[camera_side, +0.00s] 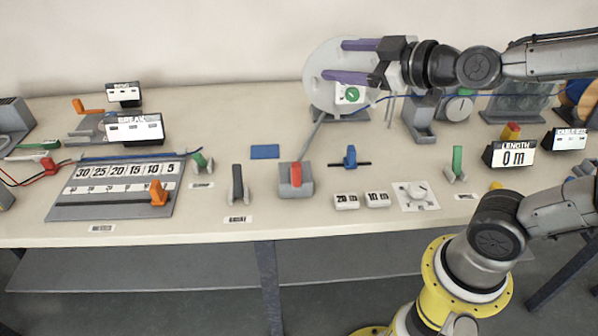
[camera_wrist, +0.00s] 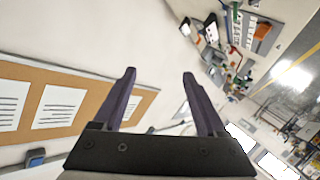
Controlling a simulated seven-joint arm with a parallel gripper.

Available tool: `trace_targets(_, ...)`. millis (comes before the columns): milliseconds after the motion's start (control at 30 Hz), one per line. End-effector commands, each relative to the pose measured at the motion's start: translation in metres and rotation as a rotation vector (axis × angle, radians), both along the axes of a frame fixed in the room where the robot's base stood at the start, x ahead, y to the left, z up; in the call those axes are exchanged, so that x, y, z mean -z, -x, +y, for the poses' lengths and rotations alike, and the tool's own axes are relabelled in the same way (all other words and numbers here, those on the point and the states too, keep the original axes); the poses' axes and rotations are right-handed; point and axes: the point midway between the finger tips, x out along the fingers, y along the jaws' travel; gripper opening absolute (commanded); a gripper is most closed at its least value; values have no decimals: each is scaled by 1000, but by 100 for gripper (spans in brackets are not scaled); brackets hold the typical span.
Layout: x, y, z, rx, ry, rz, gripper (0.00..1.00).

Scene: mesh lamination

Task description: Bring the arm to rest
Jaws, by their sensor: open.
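My gripper (camera_side: 348,60) is held high at the back of the table, with its fingers pointing left in the side view. Its two purple fingers are apart with nothing between them. In the side view it overlaps the large pale disc (camera_side: 322,95); I cannot tell how far apart they are in depth. In the wrist view the open fingers (camera_wrist: 160,95) point at a pale wall, with no object between them.
The air left of my gripper is clear.

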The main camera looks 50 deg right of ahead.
Motion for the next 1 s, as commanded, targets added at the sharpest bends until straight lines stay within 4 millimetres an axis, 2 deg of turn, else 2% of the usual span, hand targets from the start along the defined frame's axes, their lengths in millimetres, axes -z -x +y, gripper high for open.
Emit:
trace_targets(67, 1, 19, 9, -32, -62, 62, 74)
trace_targets(233, 24, 65, 20, -37, -179, 269, 74)
trace_targets(400, 61, 115, 16, 61, -278, 521, 74)
trace_targets(500, 82, 140, 10, 147, -325, 660, 74)
trace_targets(600, 95, 158, 7, 221, -367, 750, 74)
trace_targets(700, 100, 166, 7, 268, -409, 789, 74)
trace_targets(1000, 100, 166, 7, 278, -425, 786, 74)
